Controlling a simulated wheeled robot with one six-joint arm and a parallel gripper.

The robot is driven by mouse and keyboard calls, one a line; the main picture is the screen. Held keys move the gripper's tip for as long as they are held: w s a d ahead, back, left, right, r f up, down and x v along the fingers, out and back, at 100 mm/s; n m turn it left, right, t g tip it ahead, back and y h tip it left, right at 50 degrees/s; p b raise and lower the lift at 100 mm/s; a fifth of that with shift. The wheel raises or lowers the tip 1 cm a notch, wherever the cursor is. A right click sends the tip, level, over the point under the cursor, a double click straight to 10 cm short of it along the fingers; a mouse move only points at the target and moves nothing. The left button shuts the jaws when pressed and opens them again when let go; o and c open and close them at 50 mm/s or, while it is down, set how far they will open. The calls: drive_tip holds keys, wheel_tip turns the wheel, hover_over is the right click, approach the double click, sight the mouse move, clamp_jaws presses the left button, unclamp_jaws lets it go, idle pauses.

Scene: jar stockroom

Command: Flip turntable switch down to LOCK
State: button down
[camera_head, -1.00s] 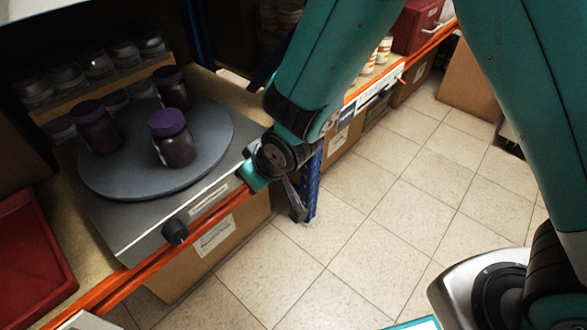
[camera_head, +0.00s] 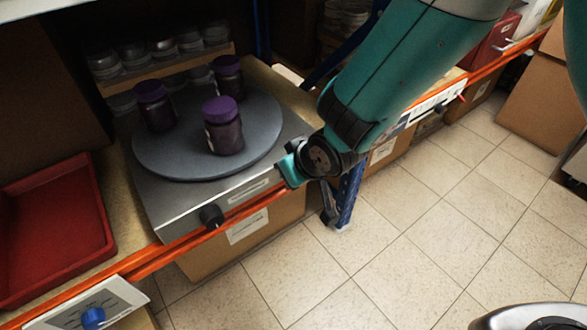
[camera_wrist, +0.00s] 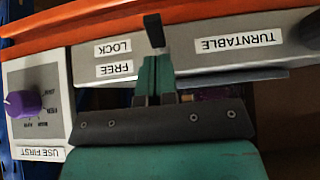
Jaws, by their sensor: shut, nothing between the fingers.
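The turntable switch is a black lever (camera_wrist: 154,29) on the grey front panel, seen upside down in the wrist view. It juts past the LOCK label (camera_wrist: 113,48), on the side away from the FREE label (camera_wrist: 113,69). My gripper (camera_wrist: 154,62) is shut and empty, its teal fingertips at the lever's base, which they hide. I cannot tell whether they touch it. In the head view my gripper (camera_head: 287,171) is at the right end of the turntable unit's front (camera_head: 180,226), and the switch is hidden. Purple-lidded jars (camera_head: 223,127) stand on the round plate (camera_head: 185,163).
A black knob (camera_head: 211,216) is on the unit's front. A purple dial (camera_wrist: 22,103) on a USE FIRST panel is beside the switch. A red tray (camera_head: 55,235) and a blue-knobbed box (camera_head: 92,317) are at left.

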drive_tip(key=shift+r+p, duration=0.35)
drive_tip(key=shift+r, duration=0.05)
drive_tip(key=s+d+f+p+v, duration=0.1)
drive_tip(key=p+v, duration=0.3)
drive_tip(key=v, duration=0.8)
drive_tip(key=shift+s+d, duration=0.4)
drive_tip(key=shift+s, duration=0.2)
drive_tip(key=s+d+r+g, duration=0.5)
drive_tip(key=s+d+r, duration=0.55)
drive_tip(key=r, duration=0.45)
wheel_tip(320, 180, up, 25)
drive_tip(key=p, duration=2.5)
drive_tip(key=shift+s+r+m+g+p, duration=0.15)
drive_tip(key=shift+s+m+g+p, duration=0.15)
drive_tip(key=shift+s+p, duration=0.15)
